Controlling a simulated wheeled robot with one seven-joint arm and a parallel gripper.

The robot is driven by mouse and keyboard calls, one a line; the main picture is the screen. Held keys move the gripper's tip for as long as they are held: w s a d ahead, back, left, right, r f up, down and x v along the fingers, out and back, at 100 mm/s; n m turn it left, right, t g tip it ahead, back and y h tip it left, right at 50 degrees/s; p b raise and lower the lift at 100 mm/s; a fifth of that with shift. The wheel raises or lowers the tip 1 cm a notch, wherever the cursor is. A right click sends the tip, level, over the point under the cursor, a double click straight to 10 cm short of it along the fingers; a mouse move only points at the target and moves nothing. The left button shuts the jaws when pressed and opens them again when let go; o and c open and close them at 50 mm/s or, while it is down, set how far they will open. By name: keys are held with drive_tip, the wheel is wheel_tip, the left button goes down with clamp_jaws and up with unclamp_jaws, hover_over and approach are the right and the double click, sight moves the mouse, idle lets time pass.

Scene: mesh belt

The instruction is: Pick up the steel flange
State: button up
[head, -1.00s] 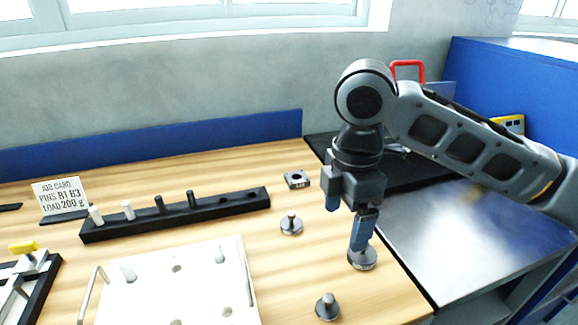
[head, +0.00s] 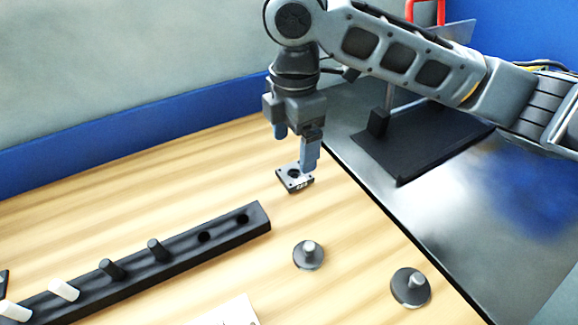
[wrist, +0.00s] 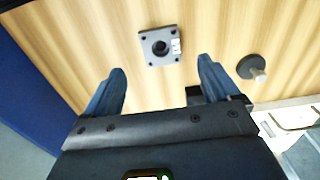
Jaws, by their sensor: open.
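The steel flange is a dark square plate with a central hole, small corner holes and a pale label. It lies flat on the wooden bench in the head view (head: 292,186). In the wrist view, the flange (wrist: 148,56) lies just beyond my fingertips, between their lines. My gripper (head: 295,150) is open and points down above the flange's far side. In the head view one finger overlaps the flange's edge; I cannot tell whether it touches. Both blue fingers of my gripper show empty in the wrist view (wrist: 160,68).
Two round knobbed weights (head: 309,256) (head: 411,289) stand nearer on the bench (head: 205,150). A black pin rack (head: 225,232) with black and white pins lies to the left. A dark plate (head: 425,150) and metal surface adjoin on the right. A blue upstand runs behind.

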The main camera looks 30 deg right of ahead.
sight(294, 177)
wheel_tip(294, 177, down, 6)
drive_tip(key=shift+s+d+f+p, duration=0.1)
drive_tip(key=shift+f+p, duration=0.15)
drive_tip(key=shift+p, duration=0.15)
drive_tip(key=shift+c, duration=0.3)
drive_tip(key=c, duration=1.3)
drive_tip(key=shift+r, duration=0.1)
